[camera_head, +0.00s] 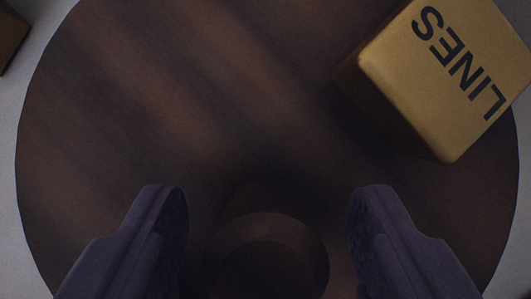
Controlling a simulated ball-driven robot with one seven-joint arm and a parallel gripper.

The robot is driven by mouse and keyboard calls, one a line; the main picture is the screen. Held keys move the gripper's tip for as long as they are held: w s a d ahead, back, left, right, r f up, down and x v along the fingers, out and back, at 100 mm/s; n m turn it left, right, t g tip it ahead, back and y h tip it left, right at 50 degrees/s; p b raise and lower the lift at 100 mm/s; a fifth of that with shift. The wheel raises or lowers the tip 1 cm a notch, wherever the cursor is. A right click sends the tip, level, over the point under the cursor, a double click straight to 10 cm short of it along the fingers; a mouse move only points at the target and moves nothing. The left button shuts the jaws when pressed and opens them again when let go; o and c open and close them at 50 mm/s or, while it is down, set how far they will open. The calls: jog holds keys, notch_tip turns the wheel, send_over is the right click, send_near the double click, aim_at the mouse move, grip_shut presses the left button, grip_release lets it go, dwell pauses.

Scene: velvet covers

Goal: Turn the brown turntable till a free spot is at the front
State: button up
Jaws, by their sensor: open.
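The brown turntable (190,100) is a round, dark wood-grained disc that fills most of the head camera view. A round brown knob or peg (268,255) stands up from it at the bottom middle. My gripper (268,205) is open, with one dark finger on each side of the knob and a gap between each finger and it. A yellow box (440,75) marked "LINES" sits on the turntable at the upper right. The left and middle of the visible disc are bare. The disc's lower edge is out of view.
A pale surface (25,100) shows around the disc at the left and right. A brown object (10,35) is cut off at the upper left corner, just outside the disc.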

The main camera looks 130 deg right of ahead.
jog(key=shift+w+a+f, duration=0.1)
jog(key=shift+a+f, duration=0.05)
jog(key=shift+f, duration=0.25)
grip_shut()
